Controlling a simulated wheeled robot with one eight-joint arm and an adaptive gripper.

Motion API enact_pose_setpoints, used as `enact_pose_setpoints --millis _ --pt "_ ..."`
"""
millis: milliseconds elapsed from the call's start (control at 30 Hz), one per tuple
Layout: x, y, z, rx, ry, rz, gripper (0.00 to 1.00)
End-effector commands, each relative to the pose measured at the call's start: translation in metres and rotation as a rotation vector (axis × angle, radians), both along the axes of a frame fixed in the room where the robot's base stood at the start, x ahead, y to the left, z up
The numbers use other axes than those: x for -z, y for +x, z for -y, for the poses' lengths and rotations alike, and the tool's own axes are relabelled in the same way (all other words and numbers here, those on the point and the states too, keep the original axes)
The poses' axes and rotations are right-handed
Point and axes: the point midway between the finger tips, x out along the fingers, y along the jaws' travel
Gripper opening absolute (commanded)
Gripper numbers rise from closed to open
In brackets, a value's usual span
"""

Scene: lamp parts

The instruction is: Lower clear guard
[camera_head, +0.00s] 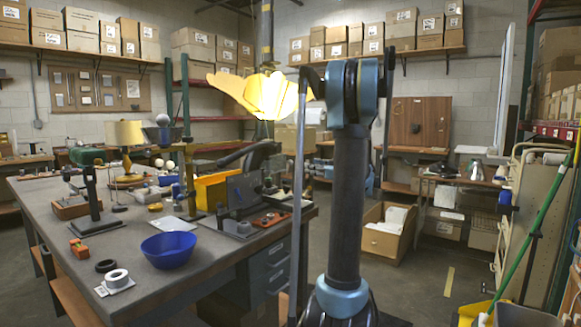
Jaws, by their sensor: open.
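A dark bench machine (264,155) stands at the right end of the grey workbench (215,268), with a flat grey plate (241,191) upright at its front. I cannot tell whether this plate is the clear guard; no plainly transparent guard can be made out. My dark arm with blue joints rises in the right foreground and bends at the top of its column. My gripper cannot be made out.
A blue bowl (168,249), a tape roll (117,279), an orange block (79,248) and a yellow bin (213,190) stand on the bench. A glowing yellow shape (265,95) is above it. An open carton (389,233) is on the floor; a ladder and green pole stand right.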

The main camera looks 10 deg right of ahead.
Motion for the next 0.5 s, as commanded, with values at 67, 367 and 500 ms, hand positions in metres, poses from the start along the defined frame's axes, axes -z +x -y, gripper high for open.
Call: enact_pose_setpoints --millis 67,367,500 --pt "0.0 0.011 -0.009 -0.003 0.0 0.0 0.42" --pt "0.0 0.055 -0.039 -0.003 0.0 -0.002 0.42" --pt "0.0 0.076 -0.053 -0.003 0.0 -0.002 0.42"
